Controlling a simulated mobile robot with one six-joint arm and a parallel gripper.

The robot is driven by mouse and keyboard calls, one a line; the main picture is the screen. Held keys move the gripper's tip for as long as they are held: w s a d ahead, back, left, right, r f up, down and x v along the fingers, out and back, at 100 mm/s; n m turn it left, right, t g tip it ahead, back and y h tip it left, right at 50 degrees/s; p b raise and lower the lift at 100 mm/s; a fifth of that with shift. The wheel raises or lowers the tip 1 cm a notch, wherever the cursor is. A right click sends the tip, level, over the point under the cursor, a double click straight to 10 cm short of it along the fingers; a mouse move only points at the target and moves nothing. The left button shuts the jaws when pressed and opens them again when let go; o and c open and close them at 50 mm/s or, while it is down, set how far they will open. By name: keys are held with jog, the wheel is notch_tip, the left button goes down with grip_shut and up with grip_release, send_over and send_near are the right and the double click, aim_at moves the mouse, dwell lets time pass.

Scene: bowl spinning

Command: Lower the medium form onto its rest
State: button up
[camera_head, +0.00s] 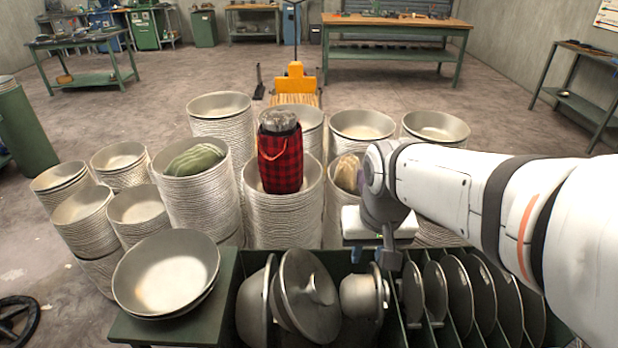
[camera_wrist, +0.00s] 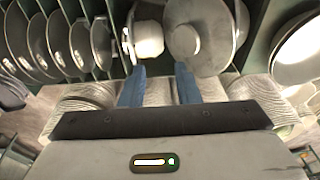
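Three round metal forms sit in a green rack: a wide one on the left (camera_head: 253,318), a tilted one with a round hub in the middle (camera_head: 309,309), and a narrower one on the right (camera_head: 361,300). I cannot tell for certain which is the medium form, and no rest is clearly visible. The middle form also shows in the wrist view (camera_wrist: 207,48), beside the narrower one (camera_wrist: 149,38). My gripper (camera_head: 388,256) is above the rack, right of the narrower form. In the wrist view its blue fingers (camera_wrist: 160,84) stand apart with nothing between them.
Several round discs (camera_head: 456,285) stand in slots at the rack's right. Shallow bowls (camera_head: 165,272) lie on a green table at its left. Tall bowl stacks (camera_head: 284,205) crowd behind the rack, one bearing a red checked bag (camera_head: 281,162).

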jog(key=w+a+f+g, duration=0.2)
jog(key=w+a+f, duration=0.1)
jog(key=w+a, duration=0.65)
notch_tip(320, 180, down, 9)
jog(key=b, duration=0.5)
jog(key=shift+r, duration=0.2)
jog(key=shift+w+d+f+b, duration=0.1)
jog(key=shift+f+b, duration=1.05)
jog(key=shift+f, duration=0.2)
dwell(0.4)
grip_shut()
dwell(0.4)
dwell(1.3)
jog(key=c, duration=0.6)
grip_release()
jog(key=o, duration=0.6)
